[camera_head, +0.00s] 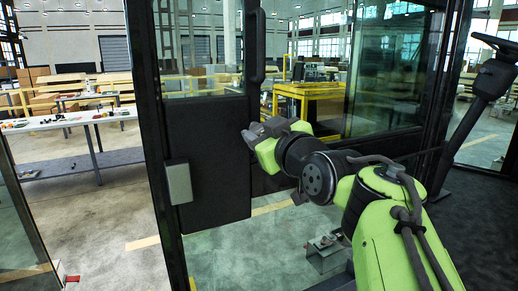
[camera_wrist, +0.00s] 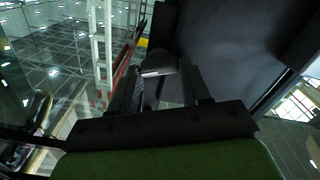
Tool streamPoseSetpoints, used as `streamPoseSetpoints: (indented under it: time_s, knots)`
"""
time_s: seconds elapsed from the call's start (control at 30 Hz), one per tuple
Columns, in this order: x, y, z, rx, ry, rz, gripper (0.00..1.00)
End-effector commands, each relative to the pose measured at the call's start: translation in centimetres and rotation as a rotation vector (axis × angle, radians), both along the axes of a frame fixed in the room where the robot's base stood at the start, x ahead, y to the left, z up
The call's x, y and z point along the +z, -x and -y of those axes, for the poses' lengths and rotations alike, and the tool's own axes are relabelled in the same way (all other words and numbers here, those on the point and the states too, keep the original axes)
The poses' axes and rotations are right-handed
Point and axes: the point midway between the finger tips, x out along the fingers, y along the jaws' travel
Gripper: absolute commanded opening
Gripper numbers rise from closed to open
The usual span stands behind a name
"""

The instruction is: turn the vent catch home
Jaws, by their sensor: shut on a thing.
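The vent catch (camera_wrist: 158,66) shows in the wrist view as a small dark grey piece with a rounded top and a paler lower edge. It sits between the two fingers of my gripper (camera_wrist: 160,76), which are shut on it. In the head view my gripper (camera_head: 250,136) reaches left to the inner edge of the dark door panel (camera_head: 212,178), below the glass. The catch cannot be made out there, as the gripper covers that spot. How far the catch is turned cannot be told.
A black upright handle (camera_head: 257,45) is on the door frame above my gripper. A grey box (camera_head: 179,182) is on the door's left edge. A steering column (camera_head: 490,88) stands at right. A yellow frame (camera_head: 310,92) and a workbench (camera_head: 62,124) stand beyond the cab.

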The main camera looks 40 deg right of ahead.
Motion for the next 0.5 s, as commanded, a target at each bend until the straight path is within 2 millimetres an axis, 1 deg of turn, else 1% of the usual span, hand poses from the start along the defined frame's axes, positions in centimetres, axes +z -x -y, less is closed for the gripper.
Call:
streamPoseSetpoints:
  time_s: [0.03,0.5]
  knots:
    - [-0.56,-0.01,-0.03,0.0,0.043,-0.011,0.16]
    - [-0.59,-0.1,-0.19,0.0,0.467,-0.151,0.16]
